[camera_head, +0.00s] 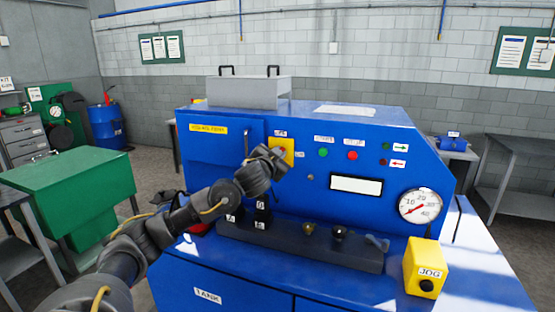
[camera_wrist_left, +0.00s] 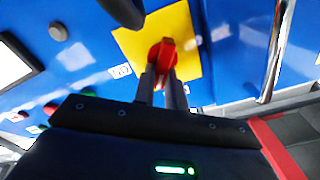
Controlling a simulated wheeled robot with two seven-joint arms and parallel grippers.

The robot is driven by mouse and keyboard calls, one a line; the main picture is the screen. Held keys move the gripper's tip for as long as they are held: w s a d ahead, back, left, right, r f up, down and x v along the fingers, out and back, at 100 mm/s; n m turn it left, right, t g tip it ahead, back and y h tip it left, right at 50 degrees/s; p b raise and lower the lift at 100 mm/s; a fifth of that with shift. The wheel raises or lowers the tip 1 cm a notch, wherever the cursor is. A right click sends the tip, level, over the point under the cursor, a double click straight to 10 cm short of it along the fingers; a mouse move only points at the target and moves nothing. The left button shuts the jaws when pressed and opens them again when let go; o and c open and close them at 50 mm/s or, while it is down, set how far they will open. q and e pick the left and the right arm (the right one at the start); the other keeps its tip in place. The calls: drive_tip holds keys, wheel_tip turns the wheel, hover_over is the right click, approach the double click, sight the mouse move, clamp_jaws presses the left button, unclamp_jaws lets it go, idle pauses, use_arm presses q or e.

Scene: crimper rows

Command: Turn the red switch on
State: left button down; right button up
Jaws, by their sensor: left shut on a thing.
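The red switch (camera_wrist_left: 163,52) shows in the left wrist view on a yellow square plate (camera_wrist_left: 187,40) fixed to the blue machine. My left gripper (camera_wrist_left: 163,82) has its two dark fingers closed around the switch's red handle. In the head view the yellow plate (camera_head: 284,149) is on the machine's front panel, and my left gripper (camera_head: 277,158) is against its lower left part, hiding the switch there. My right gripper is in neither view.
The blue machine (camera_head: 400,127) has green and red buttons, a white display (camera_head: 356,185) and a round gauge (camera_head: 421,206). A dark rail (camera_head: 300,240) with several knobs lies in front. A yellow JOG box (camera_head: 424,262) stands at the right. A vertical metal handle (camera_wrist_left: 276,50) is beside the plate.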

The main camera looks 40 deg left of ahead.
use_arm(q)
drive_tip(key=shift+w+d+f+m+b, duration=0.1)
drive_tip(key=shift+f+m+b, duration=0.1)
drive_tip(key=shift+m+b, duration=1.3)
drive_tip(key=shift+s+d+f+m+b, duration=0.15)
drive_tip(key=shift+m+b, duration=0.55)
drive_tip(key=shift+m, duration=1.45)
drive_tip(key=shift+w+f+m+b, duration=0.2)
drive_tip(key=shift+m+b, duration=0.9)
drive_tip(key=shift+m, duration=0.75)
drive_tip(key=c, duration=1.4)
unclamp_jaws()
drive_tip(key=shift+f, duration=0.1)
drive_tip(key=shift+c, duration=0.2)
